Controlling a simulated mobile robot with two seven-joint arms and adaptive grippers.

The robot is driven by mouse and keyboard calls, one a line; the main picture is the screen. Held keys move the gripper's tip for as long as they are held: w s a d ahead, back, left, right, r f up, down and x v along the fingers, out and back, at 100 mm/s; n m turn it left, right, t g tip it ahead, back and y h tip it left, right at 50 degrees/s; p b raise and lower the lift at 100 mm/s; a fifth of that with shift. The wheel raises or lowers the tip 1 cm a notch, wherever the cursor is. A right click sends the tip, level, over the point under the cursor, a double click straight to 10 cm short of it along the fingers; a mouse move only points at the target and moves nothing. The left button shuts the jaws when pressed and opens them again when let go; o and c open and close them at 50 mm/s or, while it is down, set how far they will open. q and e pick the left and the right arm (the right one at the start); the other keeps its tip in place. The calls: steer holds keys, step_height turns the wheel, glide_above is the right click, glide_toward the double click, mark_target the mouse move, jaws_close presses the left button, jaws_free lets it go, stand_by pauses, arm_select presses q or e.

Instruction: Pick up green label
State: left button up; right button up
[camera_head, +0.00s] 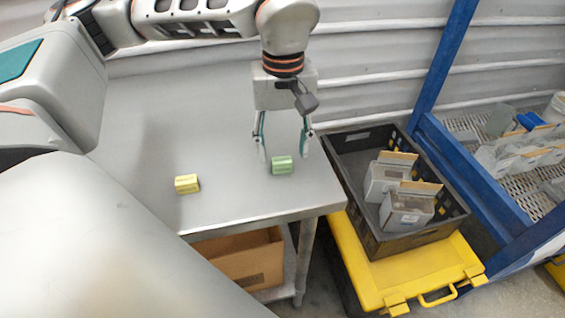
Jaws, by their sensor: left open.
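The green label (282,166) is a small green block lying on the grey table (230,208), near its right end. My left gripper (284,157) comes down from above with its two fingers spread, one on each side of the green label. The fingers look apart from the label, with a gap on both sides. I cannot tell exactly how high the fingertips are above the table. My right gripper is not in view.
A yellow block (187,184) lies on the table to the left. A black crate (447,217) with boxed items stands on a yellow case (420,268) right of the table. A cardboard box (240,258) sits below. A blue rack (470,165) stands at right.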

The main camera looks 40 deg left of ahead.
mark_target(282, 160)
arm_select(q)
step_height(282, 160, down, 4)
steer(key=shift+s+a+r, duration=0.1)
steer(key=shift+r, duration=0.05)
steer(key=c, duration=0.8)
